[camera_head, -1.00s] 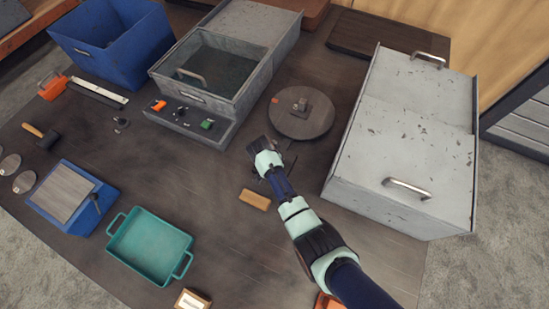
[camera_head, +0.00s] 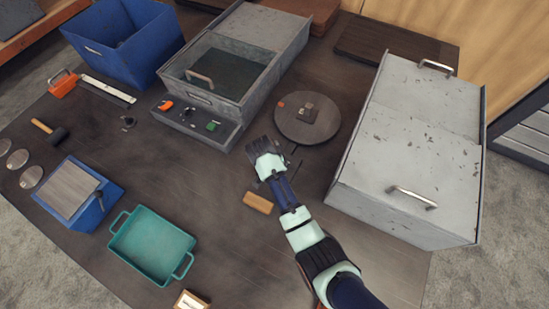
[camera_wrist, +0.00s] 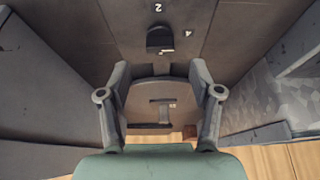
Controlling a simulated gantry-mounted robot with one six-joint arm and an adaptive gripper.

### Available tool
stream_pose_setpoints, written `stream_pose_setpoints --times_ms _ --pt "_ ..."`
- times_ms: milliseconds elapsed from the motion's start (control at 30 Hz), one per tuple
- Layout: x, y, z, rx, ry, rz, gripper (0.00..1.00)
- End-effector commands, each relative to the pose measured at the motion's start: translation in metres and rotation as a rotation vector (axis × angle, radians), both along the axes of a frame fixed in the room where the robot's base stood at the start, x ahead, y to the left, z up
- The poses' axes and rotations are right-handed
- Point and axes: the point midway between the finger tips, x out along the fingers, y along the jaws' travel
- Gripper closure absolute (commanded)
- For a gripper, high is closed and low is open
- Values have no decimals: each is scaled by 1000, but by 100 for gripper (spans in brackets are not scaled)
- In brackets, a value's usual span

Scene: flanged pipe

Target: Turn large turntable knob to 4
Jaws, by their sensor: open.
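The turntable (camera_head: 308,118) is a round brown-grey disc on the table, with a small grey block and an orange piece on it. My gripper (camera_head: 261,147) is at the near left of the disc, apart from it in the picture, with its dark fingers pointing away from me. In the wrist view a dark knob (camera_wrist: 160,39) sits beside white marks 2 and 4. My gripper (camera_wrist: 160,96) is open there, its fingers spread, with the knob above them in the picture and not between them. In the head view the knob is not clear. Its exact setting cannot be read.
A large grey lidded box (camera_head: 410,150) stands close on the right. A grey box with an open top and small controls (camera_head: 235,70) stands at the left. A tan block (camera_head: 258,202) and a teal tray (camera_head: 152,246) lie on the near side.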

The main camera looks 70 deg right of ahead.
Motion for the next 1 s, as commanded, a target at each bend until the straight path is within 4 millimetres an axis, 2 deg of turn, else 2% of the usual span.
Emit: stream_pose_setpoints --times_ms 100,300,1000 --pt "2 11 28 -2 -3 2 35" --pt "2 23 56 0 -1 1 35" --pt "2 25 61 0 0 0 35"
